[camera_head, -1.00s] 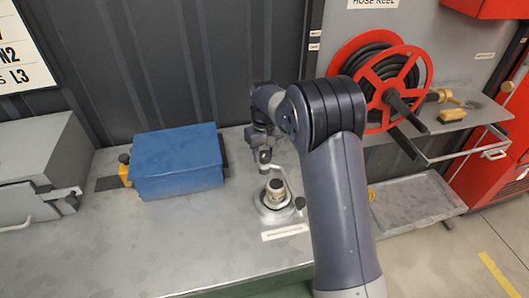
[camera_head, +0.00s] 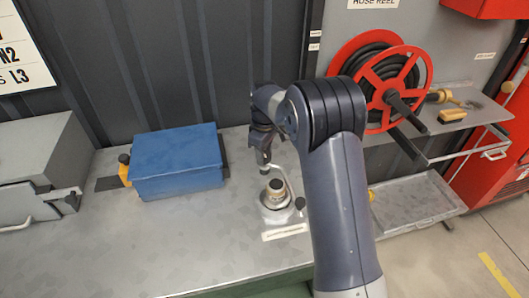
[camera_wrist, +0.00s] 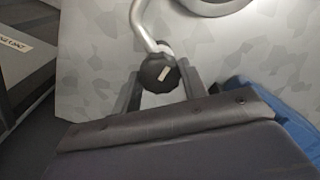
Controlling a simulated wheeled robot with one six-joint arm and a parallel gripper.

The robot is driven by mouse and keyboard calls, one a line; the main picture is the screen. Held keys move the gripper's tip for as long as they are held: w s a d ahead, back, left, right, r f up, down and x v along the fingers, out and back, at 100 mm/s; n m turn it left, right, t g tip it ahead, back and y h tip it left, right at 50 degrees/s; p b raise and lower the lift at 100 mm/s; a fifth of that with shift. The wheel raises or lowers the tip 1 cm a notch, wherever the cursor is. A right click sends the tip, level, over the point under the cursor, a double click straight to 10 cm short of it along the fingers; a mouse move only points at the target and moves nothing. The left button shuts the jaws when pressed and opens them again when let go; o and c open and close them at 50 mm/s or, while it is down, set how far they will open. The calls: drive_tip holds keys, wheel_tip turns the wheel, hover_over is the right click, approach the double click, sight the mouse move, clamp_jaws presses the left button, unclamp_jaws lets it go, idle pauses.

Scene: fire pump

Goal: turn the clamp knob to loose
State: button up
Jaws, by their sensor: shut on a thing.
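The dark clamp knob (camera_wrist: 158,73), with a pale mark on its top, sits at the end of a curved silver rod (camera_wrist: 141,22) in the wrist view. My gripper (camera_wrist: 160,82) has one finger on each side of the knob and is shut on it. In the head view my gripper (camera_head: 264,160) is at the back left of a round metal fitting (camera_head: 275,197) on the bench, beside the pale curved rod (camera_head: 283,172). The gripped knob is mostly hidden there. A small dark knob (camera_head: 300,203) shows at the fitting's right side.
A blue box (camera_head: 177,165) stands on the grey bench (camera_head: 200,245) left of the fitting. A grey case (camera_head: 40,160) is farther left. A red hose reel (camera_head: 390,85) and a tray (camera_head: 415,203) are on the right. The bench front is clear.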

idle(0.3)
drive_tip(key=o, duration=1)
drive_tip(key=shift+c, duration=0.2)
wheel_tip(320, 180, up, 11)
drive_tip(key=b, duration=0.1)
drive_tip(key=shift+f, duration=0.15)
wheel_tip(320, 180, down, 11)
drive_tip(key=shift+r+p, duration=0.1)
drive_tip(key=shift+p, duration=0.45)
drive_tip(key=shift+r, duration=0.1)
